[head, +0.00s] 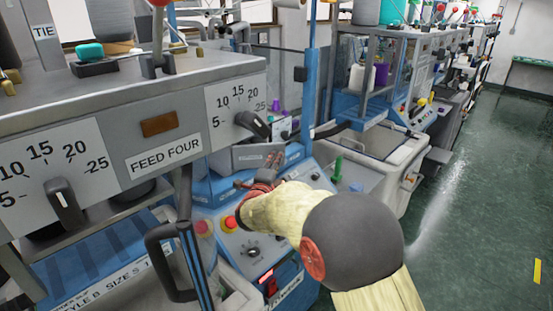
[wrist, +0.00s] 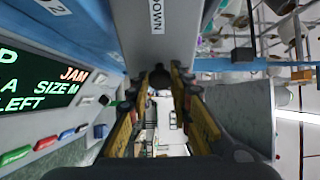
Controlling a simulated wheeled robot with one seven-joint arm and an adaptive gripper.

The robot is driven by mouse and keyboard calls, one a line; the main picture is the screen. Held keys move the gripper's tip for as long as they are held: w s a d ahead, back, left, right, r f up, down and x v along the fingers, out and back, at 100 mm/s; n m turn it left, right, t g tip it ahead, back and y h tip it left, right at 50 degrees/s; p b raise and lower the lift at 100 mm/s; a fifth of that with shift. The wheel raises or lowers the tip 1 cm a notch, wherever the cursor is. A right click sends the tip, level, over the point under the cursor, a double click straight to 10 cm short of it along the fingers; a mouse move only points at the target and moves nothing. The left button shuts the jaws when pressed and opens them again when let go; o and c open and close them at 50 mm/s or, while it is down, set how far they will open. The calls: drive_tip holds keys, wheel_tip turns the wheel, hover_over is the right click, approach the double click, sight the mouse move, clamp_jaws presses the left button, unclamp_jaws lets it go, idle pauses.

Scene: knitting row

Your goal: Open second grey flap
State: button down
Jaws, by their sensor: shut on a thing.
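A grey flap-like panel (head: 258,157) sits on the blue machine beyond the nearest one, in the middle of the head view. In the wrist view a grey panel (wrist: 150,45) fills the top middle and bears a label ending in "DOWN". My gripper (head: 272,163) reaches to the front of this panel. In the wrist view my gripper (wrist: 160,80) has its two yellow-sided fingers closed on a small dark handle (wrist: 159,76) at the panel's lower edge. The fingers hide most of the handle. I cannot tell how far the panel is tilted.
The near machine (head: 160,124) marked "FEED FOUR" has dial levers and a black handle at the left. A control panel with a red button (head: 231,222) lies below my gripper. A screen (wrist: 45,85) reads "JAM". A grey bin (head: 385,165) stands behind; green floor (head: 480,210) is clear at right.

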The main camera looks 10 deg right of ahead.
drive_tip(key=shift+s+a+h, duration=0.15)
drive_tip(key=shift+s+h, duration=0.15)
drive_tip(key=shift+h, duration=0.2)
drive_tip(key=shift+m, duration=0.3)
drive_tip(key=c, duration=1.7)
unclamp_jaws()
drive_tip(key=shift+o, duration=0.6)
drive_tip(key=v, duration=0.7)
drive_tip(key=shift+s, duration=0.25)
drive_tip(key=shift+a+r, duration=0.1)
drive_tip(key=shift+c, duration=0.2)
